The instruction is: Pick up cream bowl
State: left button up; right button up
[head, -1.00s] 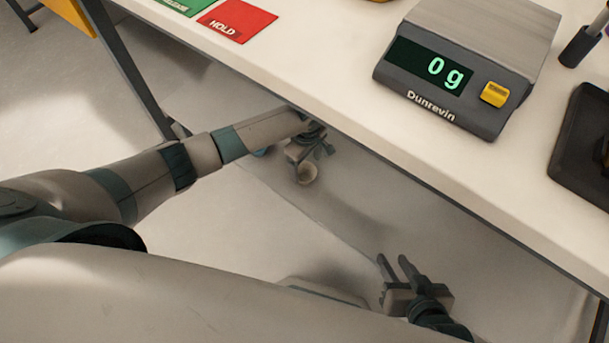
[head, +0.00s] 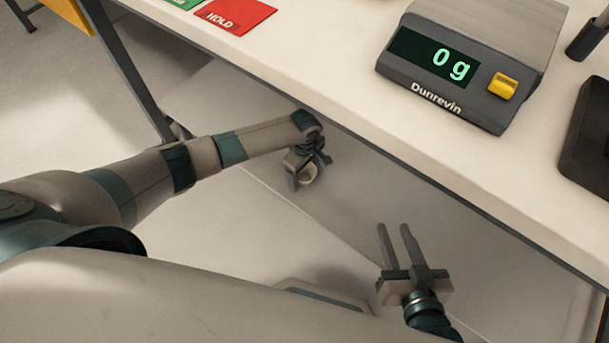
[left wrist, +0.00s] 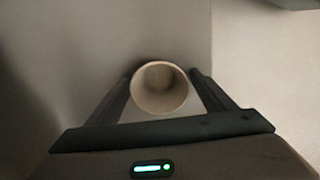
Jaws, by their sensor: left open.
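The cream bowl (left wrist: 160,90) shows in the left wrist view as a round, pale, cup-like shape with its opening facing the camera. It lies between the two dark fingers of my left gripper (left wrist: 162,75), which is open. In the head view the left gripper (head: 308,180) is low beside the table's front edge, and a finger partly hides the cream bowl (head: 308,171). I cannot tell whether the fingers touch the bowl or what it rests on. My right gripper (head: 394,228) is empty, with its two fingers apart, at the lower right of the head view.
The white table (head: 330,75) fills the upper right, its front edge just above my left gripper. On it are a grey scale (head: 465,60) reading 0 g, a red HOLD card (head: 235,15) and a dark object (head: 590,140). Bare floor (head: 240,220) shows between my arms.

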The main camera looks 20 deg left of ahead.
aim_at(305, 178)
pick_arm(q)
jog(key=shift+c, duration=0.6)
jog(key=c, duration=0.9)
jog(key=shift+c, duration=0.2)
jog(key=shift+r, duration=0.2)
